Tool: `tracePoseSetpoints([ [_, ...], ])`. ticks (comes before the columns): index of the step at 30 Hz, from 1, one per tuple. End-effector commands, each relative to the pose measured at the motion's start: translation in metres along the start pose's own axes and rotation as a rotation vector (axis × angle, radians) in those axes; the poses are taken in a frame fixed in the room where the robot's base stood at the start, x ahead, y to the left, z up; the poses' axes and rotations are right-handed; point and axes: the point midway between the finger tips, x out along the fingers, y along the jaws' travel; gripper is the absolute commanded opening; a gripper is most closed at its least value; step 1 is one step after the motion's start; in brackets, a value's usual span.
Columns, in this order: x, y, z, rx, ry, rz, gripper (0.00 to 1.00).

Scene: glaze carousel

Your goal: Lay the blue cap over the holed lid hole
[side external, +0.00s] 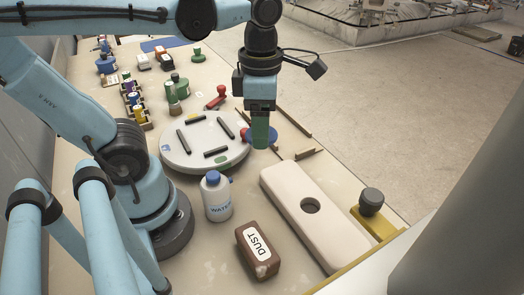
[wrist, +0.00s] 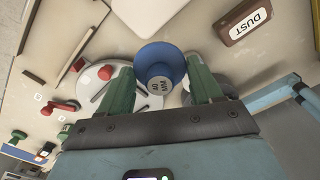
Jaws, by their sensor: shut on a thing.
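The blue cap (wrist: 158,60) is between the green fingers of my gripper (wrist: 164,88) in the wrist view, with a "40 MM" mark on its grey end. My gripper (side external: 261,146) is shut on it. In the side view the cap's blue rim (side external: 272,134) shows partly behind the fingers. The holed lid (side external: 285,187) is a long pale block with one round dark hole (side external: 310,206). My gripper is above and beyond the lid's far end, not over the hole. In the wrist view a pale slab at the top edge appears to be the lid (wrist: 145,18).
The round carousel (side external: 178,158) carries dark bars left of my gripper. A water bottle (side external: 217,199) and a brown DUST block (side external: 258,252) stand left of the lid. A dark knob (side external: 371,198) on a yellow base stands at its right. Low wooden strips (side external: 293,124) lie behind it.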

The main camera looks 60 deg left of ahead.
Motion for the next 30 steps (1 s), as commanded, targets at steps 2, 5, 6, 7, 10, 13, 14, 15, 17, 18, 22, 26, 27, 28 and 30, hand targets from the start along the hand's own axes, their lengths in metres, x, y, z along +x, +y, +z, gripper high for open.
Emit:
tracePoseSetpoints([
  [2, 0.000, -0.018, 0.014, 0.132, 0.000, 0.000, 0.34],
  [5, 0.001, -0.041, 0.028, 0.290, 0.000, 0.000, 0.34],
  [6, 0.002, -0.051, 0.033, 0.352, 0.000, 0.000, 0.34],
  [7, 0.002, -0.058, 0.036, 0.399, 0.000, 0.000, 0.34],
  [10, 0.003, -0.084, 0.045, 0.557, 0.000, -0.001, 0.34],
  [13, 0.005, -0.110, 0.052, 0.703, 0.000, -0.001, 0.34],
  [14, 0.005, -0.117, 0.053, 0.744, -0.001, -0.001, 0.34],
  [15, 0.005, -0.127, 0.055, 0.794, -0.001, -0.001, 0.34],
  [17, 0.006, -0.139, 0.056, 0.860, -0.001, -0.001, 0.34],
  [18, 0.007, -0.145, 0.057, 0.897, -0.001, -0.001, 0.34],
  [22, 0.008, -0.161, 0.057, 0.983, -0.001, -0.001, 0.34],
  [26, 0.011, -0.163, 0.059, 1.015, -0.001, -0.001, 0.34],
  [27, 0.014, -0.160, 0.061, 1.017, -0.001, -0.001, 0.34],
  [28, 0.016, -0.155, 0.063, 1.016, -0.001, -0.001, 0.34],
  [30, 0.024, -0.143, 0.067, 1.012, -0.001, -0.001, 0.34],
])
